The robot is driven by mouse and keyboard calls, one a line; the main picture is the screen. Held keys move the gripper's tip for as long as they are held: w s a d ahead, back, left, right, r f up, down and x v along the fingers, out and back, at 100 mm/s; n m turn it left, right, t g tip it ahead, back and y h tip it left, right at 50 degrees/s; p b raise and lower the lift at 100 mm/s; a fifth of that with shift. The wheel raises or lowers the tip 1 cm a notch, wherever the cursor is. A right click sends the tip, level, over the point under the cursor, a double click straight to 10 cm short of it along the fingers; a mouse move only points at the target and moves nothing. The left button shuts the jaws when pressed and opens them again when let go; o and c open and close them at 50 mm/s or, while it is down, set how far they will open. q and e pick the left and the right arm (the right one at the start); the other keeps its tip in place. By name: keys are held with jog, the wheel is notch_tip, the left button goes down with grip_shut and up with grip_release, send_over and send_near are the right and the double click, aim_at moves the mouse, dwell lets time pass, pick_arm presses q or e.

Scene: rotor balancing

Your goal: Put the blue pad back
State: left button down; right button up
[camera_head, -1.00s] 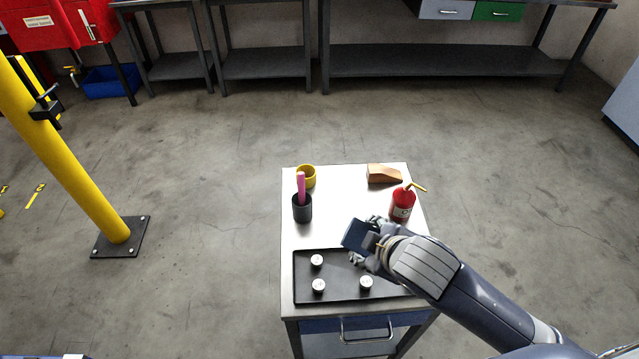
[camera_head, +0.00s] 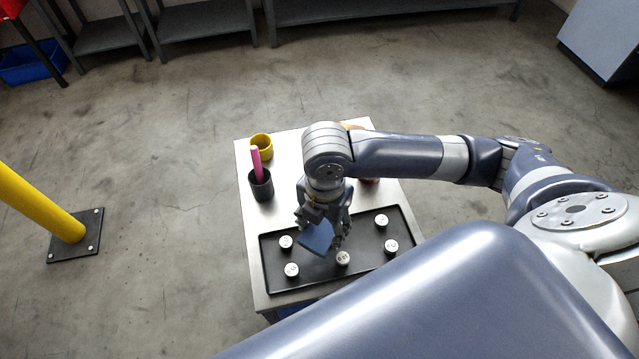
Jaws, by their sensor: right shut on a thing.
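The blue pad (camera_head: 317,237) is in my right gripper (camera_head: 324,222), which is shut on it. The gripper points down and holds the pad tilted over the black tray (camera_head: 268,278). The arm reaches in from the right. I cannot tell the exact gap between the pad and the tray. My left gripper is not in view.
Several small white-topped weights stand on the tray, one (camera_head: 343,258) close by the pad. A dark cup (camera_head: 262,187) with a pink stick (camera_head: 255,160) and a yellow cup (camera_head: 261,143) stand at the back left. A red bottle (camera_head: 370,181) is mostly hidden behind my arm.

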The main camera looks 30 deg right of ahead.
jog(key=w+d, duration=0.2)
jog(key=w, duration=0.2)
jog(key=w+d+f+p, duration=0.1)
jog(key=w+d, duration=0.1)
jog(key=w, duration=0.3)
jog(key=w+d+p, duration=0.1)
jog(key=w+d, duration=0.1)
jog(key=w, duration=0.3)
jog(key=shift+w+d+f, duration=0.15)
jog(key=shift+d+f, duration=0.05)
jog(key=shift+d, duration=0.2)
jog(key=shift+f+p, duration=0.7)
jog(key=shift+f, duration=1.1)
jog(key=shift+f, duration=0.1)
jog(key=o, duration=0.9)
jog(key=shift+o, duration=0.2)
notch_tip(320, 180, up, 12)
jog(key=b, duration=0.2)
